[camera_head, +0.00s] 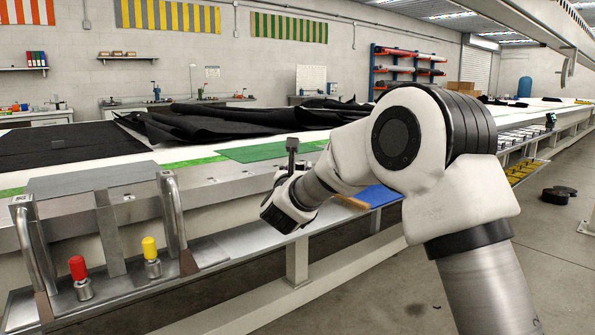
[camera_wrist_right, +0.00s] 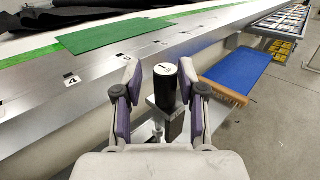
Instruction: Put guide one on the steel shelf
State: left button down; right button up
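A black cylinder with a white-marked top (camera_wrist_right: 165,71), which looks like guide one, stands upright between the fingers of my right gripper (camera_wrist_right: 160,76) in the right wrist view. The fingers are apart, with a gap showing on the cylinder's left side; contact on the right is unclear. In the head view my right wrist is at the bench front, and its fingers and the cylinder are hidden. A steel shelf (camera_head: 205,256) runs low along the bench front. My left gripper is out of view.
A red-topped piece (camera_head: 78,268) and a yellow-topped piece (camera_head: 150,248) stand on the shelf between upright metal handles. A green mat (camera_head: 262,151) and black fabric (camera_head: 215,122) lie on the bench.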

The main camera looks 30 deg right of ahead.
jog(key=shift+r, duration=0.1)
jog(key=shift+r, duration=0.15)
jog(key=v, duration=1.2)
